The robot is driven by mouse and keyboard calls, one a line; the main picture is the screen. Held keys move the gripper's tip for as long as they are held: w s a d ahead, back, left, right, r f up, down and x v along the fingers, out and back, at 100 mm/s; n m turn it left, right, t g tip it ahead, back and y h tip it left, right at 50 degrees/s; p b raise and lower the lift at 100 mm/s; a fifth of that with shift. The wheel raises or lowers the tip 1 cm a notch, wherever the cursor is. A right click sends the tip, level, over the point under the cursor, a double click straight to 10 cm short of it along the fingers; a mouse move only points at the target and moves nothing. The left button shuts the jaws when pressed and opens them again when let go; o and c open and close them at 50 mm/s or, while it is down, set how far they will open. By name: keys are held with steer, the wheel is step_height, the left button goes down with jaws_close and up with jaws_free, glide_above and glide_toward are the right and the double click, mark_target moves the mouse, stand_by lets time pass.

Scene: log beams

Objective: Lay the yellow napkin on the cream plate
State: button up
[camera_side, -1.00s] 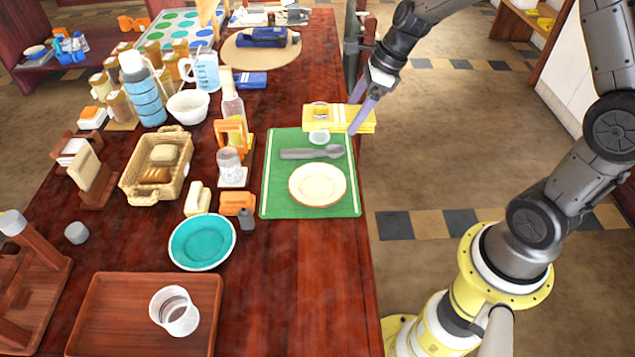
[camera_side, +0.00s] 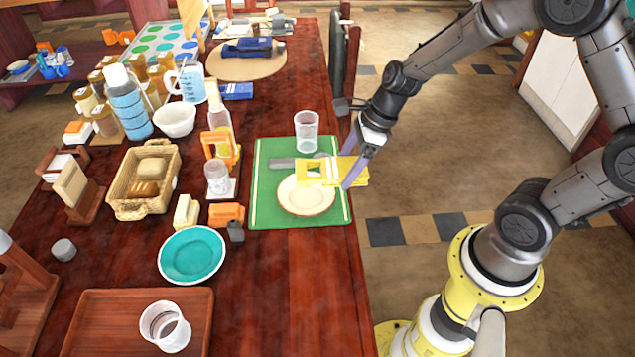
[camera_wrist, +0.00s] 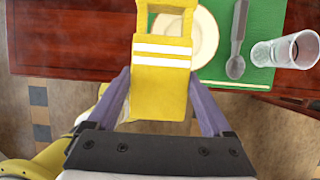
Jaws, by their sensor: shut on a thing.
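The yellow napkin (camera_side: 344,170) with white stripes is gripped at its right end by my gripper (camera_side: 353,170). It is held above the back right of the cream plate (camera_side: 306,203), its free end reaching over the plate's back edge. In the wrist view the napkin (camera_wrist: 162,75) lies between my two purple fingers and reaches over the plate (camera_wrist: 205,35), hiding part of it. The napkin's far end has an opening in it. The plate lies flat on the green placemat (camera_side: 262,195).
A clear glass (camera_side: 306,132) stands on the placemat's back edge, close behind the napkin. A grey spoon (camera_side: 283,163) lies behind the plate, partly hidden. A teal bowl (camera_side: 192,255), bread basket (camera_side: 143,181) and water glass (camera_side: 217,179) stand to the left. The front right of the table is clear.

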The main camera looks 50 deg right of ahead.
steer(key=w+f, duration=0.6)
steer(key=w, duration=0.1)
steer(key=shift+a+f, duration=0.1)
steer(key=shift+f, duration=0.05)
steer(key=shift+w+f, duration=0.15)
steer(key=shift+f, duration=0.8)
steer(key=shift+w+f, duration=0.15)
steer(key=shift+f, duration=0.8)
steer(key=shift+f, duration=0.2)
steer(key=o, duration=1.3)
steer(key=shift+c, duration=0.2)
